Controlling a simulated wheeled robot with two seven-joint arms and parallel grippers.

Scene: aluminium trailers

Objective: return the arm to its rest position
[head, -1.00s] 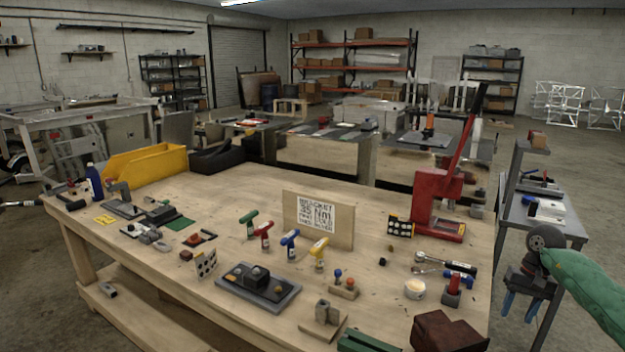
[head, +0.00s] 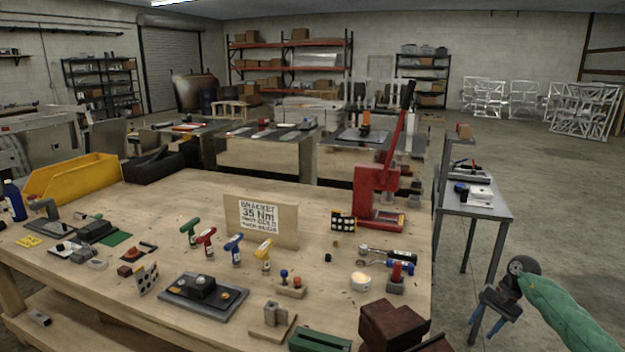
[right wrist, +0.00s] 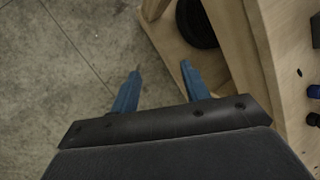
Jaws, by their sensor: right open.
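My right gripper (head: 487,328) has blue fingers and hangs at the lower right in the head view, off the right side of the wooden workbench (head: 150,212). My right arm in its green sleeve comes in from the right edge. In the right wrist view the two blue fingers (right wrist: 158,85) stand apart with nothing between them. They are over the concrete floor (right wrist: 70,60), close to the bench's edge and lower shelf. My left gripper does not show in the head view.
The bench carries a red press (head: 375,190), a sign board (head: 261,222), several coloured T-handle drivers and brown blocks (head: 393,325) near its right corner. A grey side table (head: 470,207) stands beyond my right gripper. Open floor (head: 560,200) lies to the right.

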